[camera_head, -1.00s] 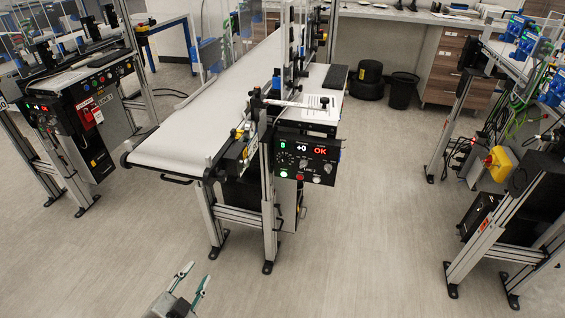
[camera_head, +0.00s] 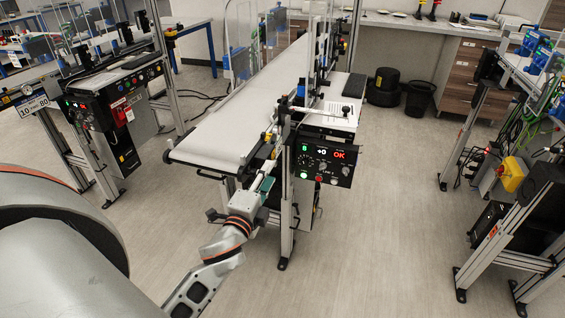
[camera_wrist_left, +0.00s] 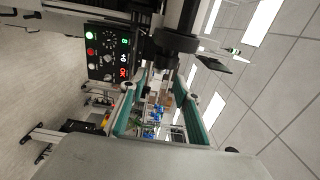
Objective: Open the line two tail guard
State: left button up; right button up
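The line two conveyor (camera_head: 232,128) has a white belt and stands in the middle of the head view. Its control box (camera_head: 322,163) is on the right of its near end and shows a red OK. A dark handle (camera_head: 208,175) shows below the belt's near end. I cannot pick out the tail guard for certain. My left gripper (camera_head: 266,184) is at the near right corner of the conveyor, partly hidden by its own wrist. In the left wrist view its teal-padded fingers (camera_wrist_left: 163,88) stand apart, with nothing seen between them. A dark round part (camera_wrist_left: 176,42) lies just beyond them. My right gripper is not in view.
Another conveyor with a control panel (camera_head: 112,102) stands at the left. A metal frame with a yellow switch box (camera_head: 512,174) stands at the right. A black bin (camera_head: 419,99) is at the back. The floor (camera_head: 395,225) right of line two is clear.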

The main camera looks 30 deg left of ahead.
aim_at(269, 159)
pick_arm(q)
jog(key=x, duration=0.6)
jog(key=shift+w+p, duration=0.15)
jog(key=shift+p, duration=0.2)
grip_shut()
